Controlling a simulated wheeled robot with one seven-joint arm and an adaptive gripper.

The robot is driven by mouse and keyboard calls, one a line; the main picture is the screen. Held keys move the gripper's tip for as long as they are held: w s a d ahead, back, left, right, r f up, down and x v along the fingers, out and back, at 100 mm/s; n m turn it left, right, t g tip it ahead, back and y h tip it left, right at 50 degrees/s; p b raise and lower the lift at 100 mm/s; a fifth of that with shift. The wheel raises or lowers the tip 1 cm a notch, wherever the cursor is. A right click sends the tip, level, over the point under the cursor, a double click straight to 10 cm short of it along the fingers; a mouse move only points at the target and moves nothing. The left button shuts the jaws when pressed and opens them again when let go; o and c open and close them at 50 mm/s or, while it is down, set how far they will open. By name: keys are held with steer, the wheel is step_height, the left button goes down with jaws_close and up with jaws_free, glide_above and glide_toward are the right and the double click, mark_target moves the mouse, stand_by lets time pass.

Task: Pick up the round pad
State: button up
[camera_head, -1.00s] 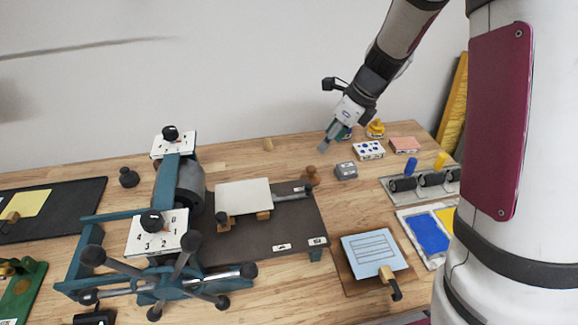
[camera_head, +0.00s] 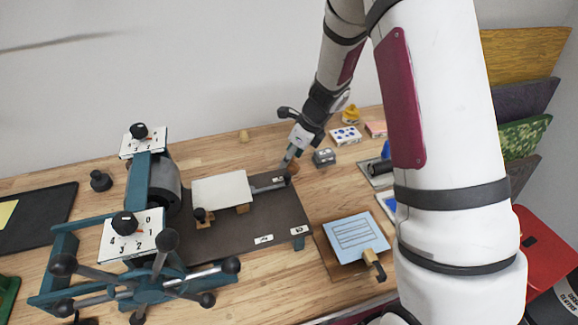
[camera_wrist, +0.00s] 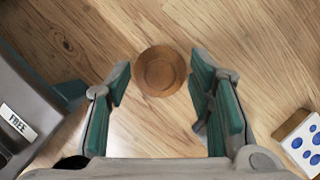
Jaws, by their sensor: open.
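The round pad (camera_wrist: 160,72) is a brown wooden disc with a raised round knob in its middle. In the wrist view it lies on the wood tabletop, ahead of and between the fingertips, with a gap on either side. In the head view the round pad (camera_head: 294,168) shows only in part behind the fingers, beyond the right end of the press bed. My gripper (camera_head: 288,161) points down at it. In the wrist view my gripper (camera_wrist: 161,78) is open and empty, its green-lined fingers apart.
The press bed (camera_head: 270,220) lies just left of my gripper. A small grey block (camera_head: 324,157) and a blue-dotted box (camera_head: 345,136) stand to the right. A blue sheet on a board (camera_head: 352,236) lies nearer. Bare wood surrounds the pad's right side.

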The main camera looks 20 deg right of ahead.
steer(key=shift+w+a+f, duration=0.2)
steer(key=shift+f, duration=0.45)
jaws_close()
step_height(320, 180, up, 10)
steer(key=shift+r, duration=0.1)
steer(key=shift+p, duration=0.3)
